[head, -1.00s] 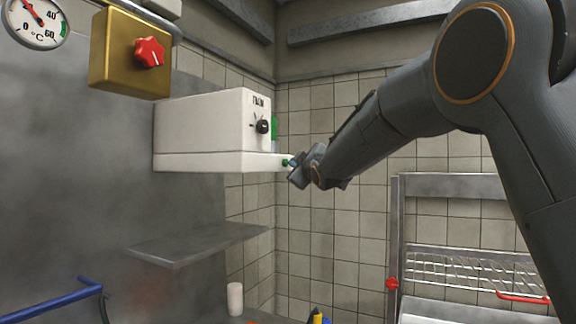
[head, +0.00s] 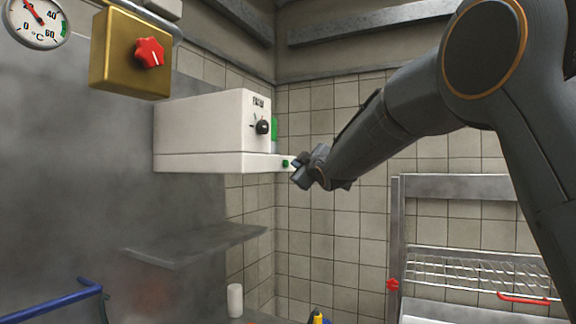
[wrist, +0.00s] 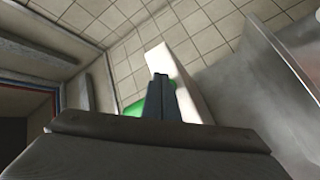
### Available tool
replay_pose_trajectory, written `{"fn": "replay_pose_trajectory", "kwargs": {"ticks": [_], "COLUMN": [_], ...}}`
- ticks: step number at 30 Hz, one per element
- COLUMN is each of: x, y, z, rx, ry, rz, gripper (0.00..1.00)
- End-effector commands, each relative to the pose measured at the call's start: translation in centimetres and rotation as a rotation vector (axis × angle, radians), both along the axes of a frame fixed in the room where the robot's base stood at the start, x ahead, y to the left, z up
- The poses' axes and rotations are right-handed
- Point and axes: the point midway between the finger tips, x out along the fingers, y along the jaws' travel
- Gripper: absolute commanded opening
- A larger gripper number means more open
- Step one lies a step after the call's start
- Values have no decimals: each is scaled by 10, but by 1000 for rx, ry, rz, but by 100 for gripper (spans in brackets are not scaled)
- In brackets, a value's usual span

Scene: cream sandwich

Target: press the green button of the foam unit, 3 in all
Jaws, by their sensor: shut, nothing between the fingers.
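The foam unit (head: 205,132) is a white box on the wall, with a black knob on its face and a lower ledge. Its small green button (head: 285,163) shows at the right end of that ledge in the head view. My gripper (head: 296,166) is shut and empty, its tip just right of the button with a small gap in the picture. In the wrist view the shut fingers (wrist: 161,80) point toward the white unit (wrist: 185,85); the button is hidden there, and a green part (wrist: 136,107) shows left of the fingers.
A brass box with a red knob (head: 149,52) and a dial gauge (head: 37,20) are at upper left. A metal shelf (head: 195,243) juts out below the unit, with a white cylinder (head: 235,300) lower down. A wire rack (head: 480,268) stands at right.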

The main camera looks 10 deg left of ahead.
Motion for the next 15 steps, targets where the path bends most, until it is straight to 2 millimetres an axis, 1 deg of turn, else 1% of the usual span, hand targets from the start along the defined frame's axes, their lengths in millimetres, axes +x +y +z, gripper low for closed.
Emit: {"fn": "replay_pose_trajectory", "kwargs": {"ticks": [11,15], "x": [-1,-3], "y": [-4,-12], "z": [-1,0], "rx": [0,-1], "ry": [1,-1], "rz": [-1,-3], "gripper": [0,0]}}
